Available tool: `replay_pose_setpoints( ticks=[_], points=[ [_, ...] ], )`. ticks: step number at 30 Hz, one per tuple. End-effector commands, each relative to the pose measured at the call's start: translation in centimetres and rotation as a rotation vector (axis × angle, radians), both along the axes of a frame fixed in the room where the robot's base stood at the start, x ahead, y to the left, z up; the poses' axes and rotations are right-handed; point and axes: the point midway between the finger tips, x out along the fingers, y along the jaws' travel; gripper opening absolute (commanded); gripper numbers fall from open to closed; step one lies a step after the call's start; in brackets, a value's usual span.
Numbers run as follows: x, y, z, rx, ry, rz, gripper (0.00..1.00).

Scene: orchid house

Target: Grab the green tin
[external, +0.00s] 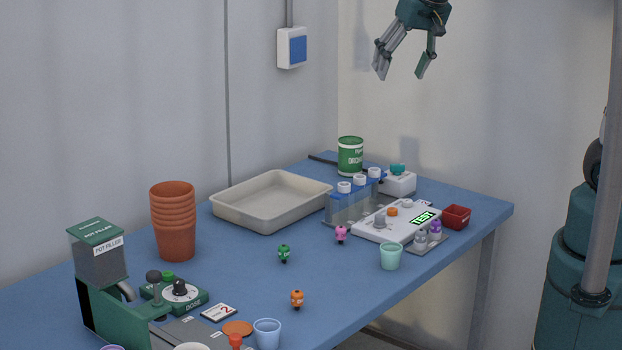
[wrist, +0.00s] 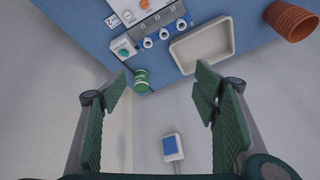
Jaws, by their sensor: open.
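The green tin (external: 350,157) is a short upright can with a white label band. It stands at the far corner of the blue table, close to the wall, behind the rack of white-capped tubes. In the wrist view the tin (wrist: 141,81) shows small and distant, between my fingers and nearer the left one. My gripper (external: 401,74) is open and empty, high above the table and to the right of the tin in the external view. Its two fingers (wrist: 158,108) are spread wide in the wrist view and touch nothing.
A beige tray (external: 243,222) lies left of the tin. A tube rack (external: 345,209), a white device (external: 398,184) and a test unit (external: 370,232) stand in front and right. Stacked terracotta pots (external: 174,222) stand farther left. A wall box (external: 292,48) hangs above.

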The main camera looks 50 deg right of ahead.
Motion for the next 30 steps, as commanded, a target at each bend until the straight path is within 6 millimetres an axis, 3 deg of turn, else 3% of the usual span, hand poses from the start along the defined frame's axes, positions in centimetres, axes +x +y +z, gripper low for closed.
replay_pose_setpoints(
  ticks=[17, 30],
  points=[
    [9.4, -4.4, -2.9, 0.065, 0.076, -0.237, 0.6],
    [16.0, -8.1, -7.0, 0.105, 0.129, -0.422, 0.6]
  ],
)
